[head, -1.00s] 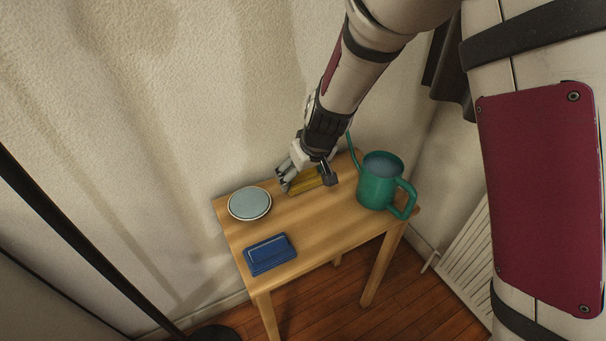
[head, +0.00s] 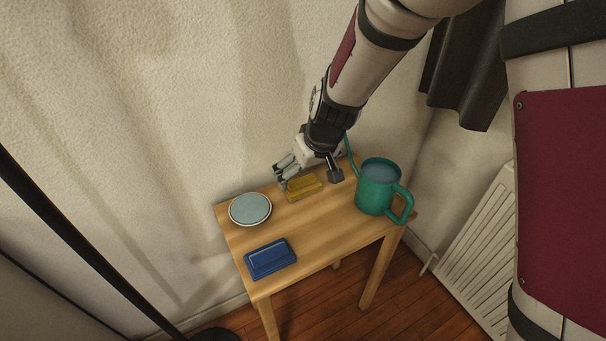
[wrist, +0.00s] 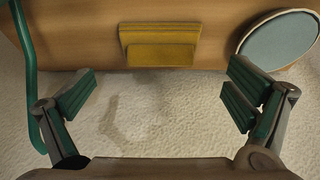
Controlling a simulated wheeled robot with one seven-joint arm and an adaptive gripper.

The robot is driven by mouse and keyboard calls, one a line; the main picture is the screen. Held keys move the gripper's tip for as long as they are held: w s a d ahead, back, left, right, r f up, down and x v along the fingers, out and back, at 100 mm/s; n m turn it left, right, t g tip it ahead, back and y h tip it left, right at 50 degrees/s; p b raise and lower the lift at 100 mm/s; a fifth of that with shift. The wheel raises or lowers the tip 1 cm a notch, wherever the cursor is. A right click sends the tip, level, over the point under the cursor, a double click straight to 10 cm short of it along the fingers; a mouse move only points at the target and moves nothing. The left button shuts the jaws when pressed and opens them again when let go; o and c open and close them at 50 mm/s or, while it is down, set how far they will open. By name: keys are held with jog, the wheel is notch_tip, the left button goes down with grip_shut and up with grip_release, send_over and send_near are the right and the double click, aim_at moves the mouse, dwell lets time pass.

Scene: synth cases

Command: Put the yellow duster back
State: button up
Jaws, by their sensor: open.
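The yellow duster (head: 303,188) lies on the small wooden table (head: 318,228), near its back edge by the wall. It also shows at the top middle of the wrist view (wrist: 160,45), ahead of my gripper. My gripper (head: 283,168) is beside the duster on its wall side in the head view. In the wrist view my gripper (wrist: 160,95) is open, its two fingers wide apart with nothing between them. The duster looks free of the fingers.
A green watering can (head: 377,188) stands at the table's right; its spout rises close to my wrist. A round plate-like disc (head: 250,209) lies at the left. A blue box-like object (head: 270,258) lies near the front left. The table's middle is clear.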

jog(key=p+v, duration=0.2)
jog(key=v, duration=0.5)
jog(key=shift+r, duration=0.25)
jog(key=shift+d, duration=0.1)
jog(key=s+d+r+m+g, duration=0.1)
jog(key=s+d+r, duration=0.3)
jog(key=s+d, duration=0.3)
jog(key=s+d+r+m+h, duration=0.1)
jog(key=s+d+r+m, duration=0.1)
jog(key=s+d+r, duration=0.45)
jog(key=s+d+r+m+g, duration=0.1)
jog(key=s+d+r, duration=0.25)
jog(key=s, duration=0.55)
jog(key=s+d+m+g+h, duration=0.1)
jog(key=s+d, duration=0.4)
jog(key=s, duration=0.6)
jog(key=shift+s+f+m+h, duration=0.3)
jog(key=shift+s+f+m, duration=0.1)
jog(key=shift+m, duration=0.5)
jog(key=shift+w, duration=0.1)
